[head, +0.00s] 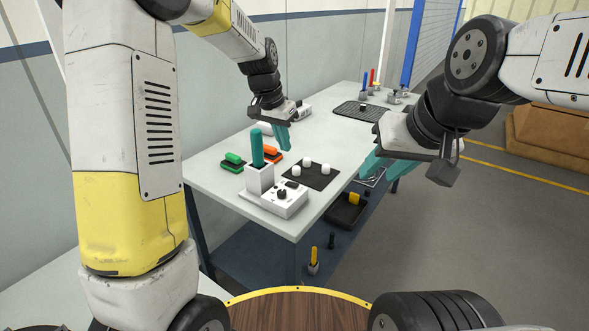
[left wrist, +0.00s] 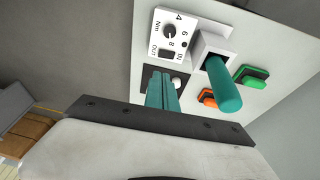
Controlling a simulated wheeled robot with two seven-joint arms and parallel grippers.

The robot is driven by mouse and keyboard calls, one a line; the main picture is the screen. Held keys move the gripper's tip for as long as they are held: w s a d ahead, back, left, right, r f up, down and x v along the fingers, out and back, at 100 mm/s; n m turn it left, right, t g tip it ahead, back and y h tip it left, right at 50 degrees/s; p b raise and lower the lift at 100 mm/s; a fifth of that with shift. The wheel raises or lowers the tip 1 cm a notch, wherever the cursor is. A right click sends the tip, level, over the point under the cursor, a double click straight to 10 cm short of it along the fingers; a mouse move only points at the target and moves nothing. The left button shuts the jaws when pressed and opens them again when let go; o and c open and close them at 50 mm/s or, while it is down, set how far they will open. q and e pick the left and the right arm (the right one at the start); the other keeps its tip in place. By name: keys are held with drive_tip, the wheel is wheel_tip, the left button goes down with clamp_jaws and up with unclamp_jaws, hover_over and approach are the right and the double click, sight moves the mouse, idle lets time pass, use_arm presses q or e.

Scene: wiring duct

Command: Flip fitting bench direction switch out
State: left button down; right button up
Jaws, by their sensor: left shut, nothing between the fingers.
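The white control box (head: 272,204) sits at the near corner of the bench, with a round black knob (head: 282,194). Its dark direction switch (head: 292,184) also shows in the left wrist view (left wrist: 165,55) between the IN and OUT labels; which way it is set is too small to tell. My left gripper (head: 286,148) is shut and empty, above the bench behind the box. In the left wrist view its teal fingers (left wrist: 161,92) point toward the box from the OUT side, apart from the switch. My right gripper (head: 370,168) is at the bench's right edge, its fingers partly hidden.
A teal-handled tool (head: 257,148) stands upright in a white holder (head: 259,180) beside the box. Green (head: 233,160) and orange (head: 272,155) blocks lie behind it. A dark mat (head: 318,180) holds several white pieces. The middle of the bench is clear.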

use_arm(q)
approach(293, 185)
drive_tip(key=x, duration=0.2)
drive_tip(key=d+x, duration=0.1)
drive_tip(key=x, duration=0.2)
drive_tip(key=shift+s, duration=0.2)
drive_tip(key=shift+f, duration=0.6)
drive_tip(key=shift+s+d+f, duration=0.1)
drive_tip(key=shift+s+d+f, duration=0.1)
drive_tip(key=shift+d+f, duration=0.05)
drive_tip(key=shift+f, duration=0.25)
drive_tip(key=shift+r, duration=0.1)
drive_tip(key=shift+w+a+r, duration=0.25)
drive_tip(key=shift+w+a, duration=0.2)
drive_tip(key=shift+a, duration=0.2)
